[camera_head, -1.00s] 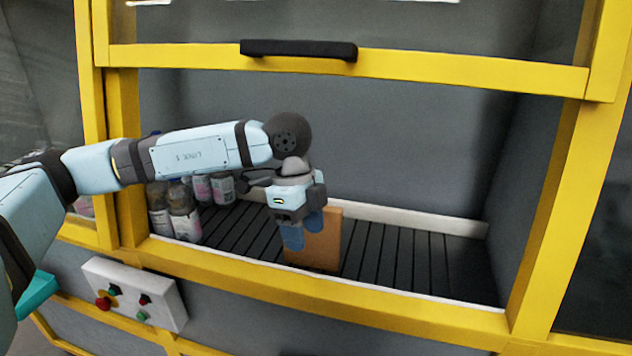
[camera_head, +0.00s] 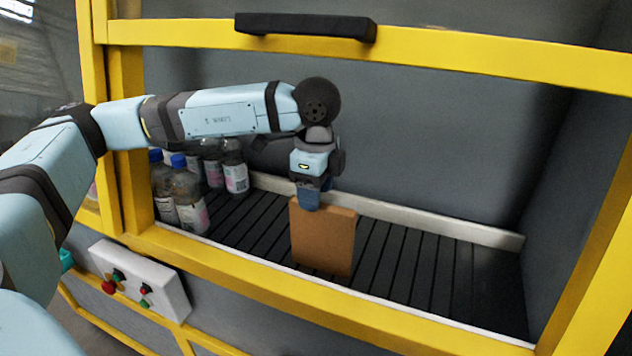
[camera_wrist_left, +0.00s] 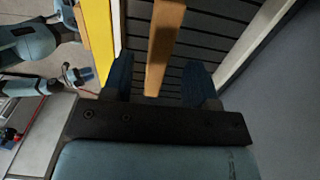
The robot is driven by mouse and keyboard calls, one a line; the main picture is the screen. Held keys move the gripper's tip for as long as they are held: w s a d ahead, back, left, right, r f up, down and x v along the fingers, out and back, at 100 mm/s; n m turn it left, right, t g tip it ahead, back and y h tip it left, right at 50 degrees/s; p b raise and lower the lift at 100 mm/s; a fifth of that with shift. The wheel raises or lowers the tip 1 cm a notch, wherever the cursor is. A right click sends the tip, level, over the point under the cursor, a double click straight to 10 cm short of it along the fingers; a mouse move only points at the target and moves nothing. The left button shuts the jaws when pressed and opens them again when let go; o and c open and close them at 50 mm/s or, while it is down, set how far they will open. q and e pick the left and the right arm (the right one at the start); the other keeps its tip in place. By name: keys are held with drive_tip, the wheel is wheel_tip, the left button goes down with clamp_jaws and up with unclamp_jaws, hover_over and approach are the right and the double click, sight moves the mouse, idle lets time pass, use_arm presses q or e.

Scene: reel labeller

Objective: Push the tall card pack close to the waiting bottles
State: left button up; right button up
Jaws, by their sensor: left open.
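The tall card pack (camera_head: 322,240) is an upright orange-brown block on the dark slatted floor inside the yellow-framed bay. The waiting bottles (camera_head: 190,205) stand in a group to its left, some with blue caps, with bare slats between. My left gripper (camera_head: 308,198) is at the pack's top edge, pointing down. In the left wrist view the open blue fingers (camera_wrist_left: 160,82) lie either side of the pack (camera_wrist_left: 163,45), with visible gaps. Whether it touches anything is unclear. What seems to be my right gripper (camera_wrist_left: 80,75) shows small at the left of that view.
A yellow front rail (camera_head: 260,283) and a white back strip (camera_head: 440,225) bound the slatted floor (camera_head: 410,270). The floor right of the pack is clear. A yellow beam with a black handle (camera_head: 305,26) crosses above. A button box (camera_head: 140,280) sits outside, lower left.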

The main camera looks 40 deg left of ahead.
sight(316, 216)
use_arm(q)
wheel_tip(316, 216, down, 6)
drive_tip(key=shift+f, duration=0.1)
use_arm(e)
drive_tip(key=shift+w+r, duration=0.1)
drive_tip(key=shift+r, duration=0.15)
